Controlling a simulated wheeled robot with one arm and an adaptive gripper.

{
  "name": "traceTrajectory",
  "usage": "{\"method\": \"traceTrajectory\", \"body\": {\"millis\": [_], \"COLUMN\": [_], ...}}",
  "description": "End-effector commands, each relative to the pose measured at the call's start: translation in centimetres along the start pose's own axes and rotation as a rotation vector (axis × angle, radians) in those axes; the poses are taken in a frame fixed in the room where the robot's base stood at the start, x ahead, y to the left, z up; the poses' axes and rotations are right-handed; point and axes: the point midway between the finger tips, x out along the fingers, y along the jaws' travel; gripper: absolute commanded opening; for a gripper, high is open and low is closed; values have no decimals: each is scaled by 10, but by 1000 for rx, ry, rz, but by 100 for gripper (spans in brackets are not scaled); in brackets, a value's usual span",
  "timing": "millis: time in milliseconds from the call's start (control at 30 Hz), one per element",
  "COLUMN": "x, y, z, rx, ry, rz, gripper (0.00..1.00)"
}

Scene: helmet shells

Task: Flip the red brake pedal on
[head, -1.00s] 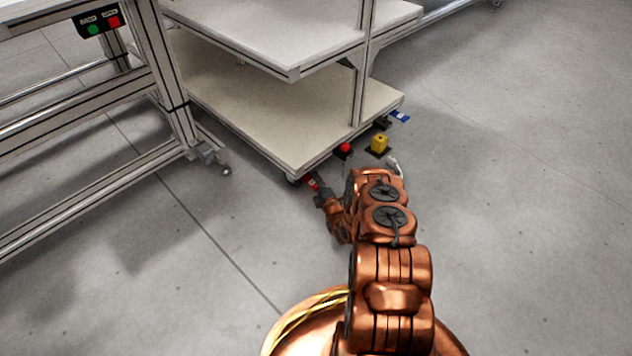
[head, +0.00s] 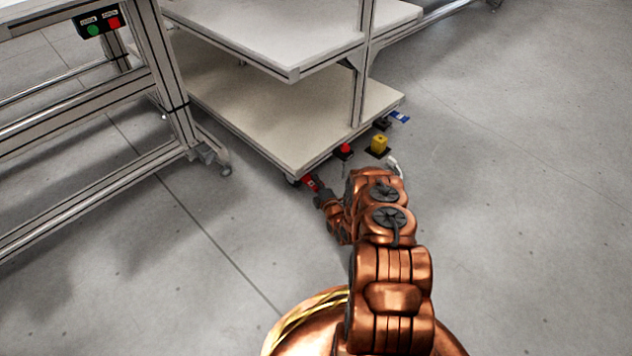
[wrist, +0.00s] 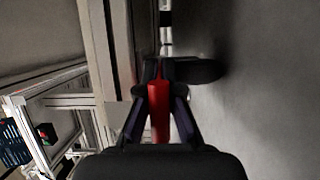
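The red brake pedal (head: 310,183) is low at the near corner of the white cart. A small white mark shows on it in the head view. My gripper (head: 320,197) is right at the pedal, close to the floor. In the wrist view the pedal (wrist: 158,112) shows as a narrow red strip between the two fingers of my gripper (wrist: 159,74). The fingertips are close together. I cannot tell whether they pinch the pedal or only lie against it. The pedal's lower end is hidden by the gripper body.
The cart's lower shelf (head: 285,148) hangs just above the pedal. A red button on a dark base (head: 345,149), a yellow block (head: 378,143) and a blue pedal (head: 399,116) are along its right side. A metal frame table (head: 165,75) stands left. The floor at right is open.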

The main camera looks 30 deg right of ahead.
Motion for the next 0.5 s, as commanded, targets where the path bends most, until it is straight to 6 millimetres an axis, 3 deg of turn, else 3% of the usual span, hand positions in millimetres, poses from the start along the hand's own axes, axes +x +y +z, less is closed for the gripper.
{"method": "traceTrajectory", "body": {"millis": [500], "x": [0], "y": [-8], "z": [-1], "rx": [50], "ry": [0], "rz": [118], "gripper": [0]}}
